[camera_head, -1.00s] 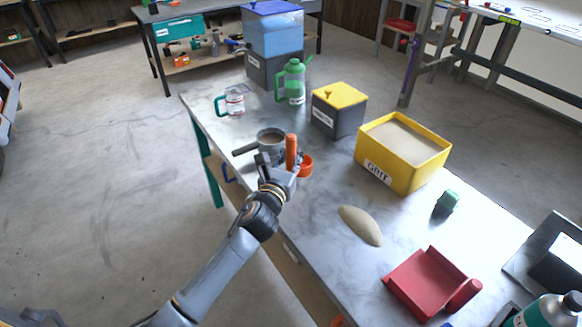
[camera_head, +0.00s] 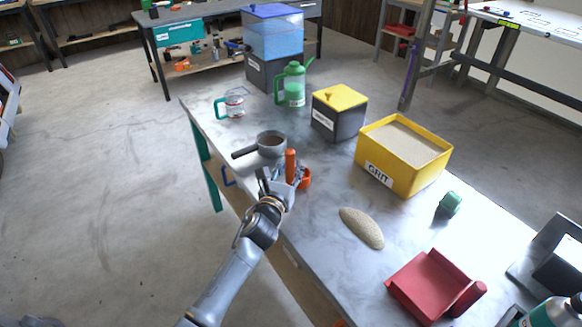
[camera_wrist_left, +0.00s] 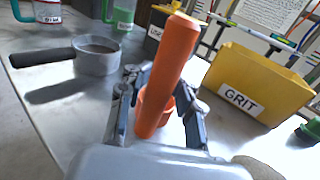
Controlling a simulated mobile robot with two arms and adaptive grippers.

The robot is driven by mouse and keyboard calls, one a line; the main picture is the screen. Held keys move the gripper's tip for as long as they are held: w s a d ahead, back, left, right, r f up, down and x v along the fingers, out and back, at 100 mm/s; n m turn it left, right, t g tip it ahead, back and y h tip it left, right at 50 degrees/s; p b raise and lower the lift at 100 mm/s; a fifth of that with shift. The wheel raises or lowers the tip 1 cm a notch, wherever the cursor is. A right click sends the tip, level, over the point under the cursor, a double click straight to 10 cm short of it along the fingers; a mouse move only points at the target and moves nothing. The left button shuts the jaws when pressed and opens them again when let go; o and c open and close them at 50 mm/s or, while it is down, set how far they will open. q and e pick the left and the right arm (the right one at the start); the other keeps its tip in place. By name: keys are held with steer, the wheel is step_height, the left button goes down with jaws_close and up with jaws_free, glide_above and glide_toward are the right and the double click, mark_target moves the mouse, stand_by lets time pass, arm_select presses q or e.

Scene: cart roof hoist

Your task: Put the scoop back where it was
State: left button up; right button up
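The orange scoop (camera_head: 291,166) has an upright handle and a small round cup beside its foot. My left gripper (camera_head: 278,180) is at the handle, and the scoop has moved along with it. In the left wrist view, the fingers (camera_wrist_left: 160,97) stand either side of the orange handle (camera_wrist_left: 168,70) and look shut on it. The cup (camera_wrist_left: 153,108) is partly hidden behind the handle. I cannot tell whether the cup touches the table. The yellow GRIT box (camera_head: 398,178), filled with sand, stands to the right. My right gripper is not in view.
A grey pan (camera_head: 271,144) with a dark handle stands just behind the scoop. A sand heap (camera_head: 361,228) and a red tray (camera_head: 433,284) lie to the right. A yellow-lidded box (camera_head: 338,112), green pitcher (camera_head: 291,84) and glass jar (camera_head: 234,106) stand farther back.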

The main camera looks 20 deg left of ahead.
arm_select(q)
steer(key=shift+o, duration=0.5)
steer(key=shift+r, duration=0.1)
steer(key=shift+r, duration=0.25)
steer(key=s, duration=1.1)
steer(key=shift+f, duration=0.25)
steer(key=shift+s+r, duration=0.1)
steer(key=shift+s, duration=0.45)
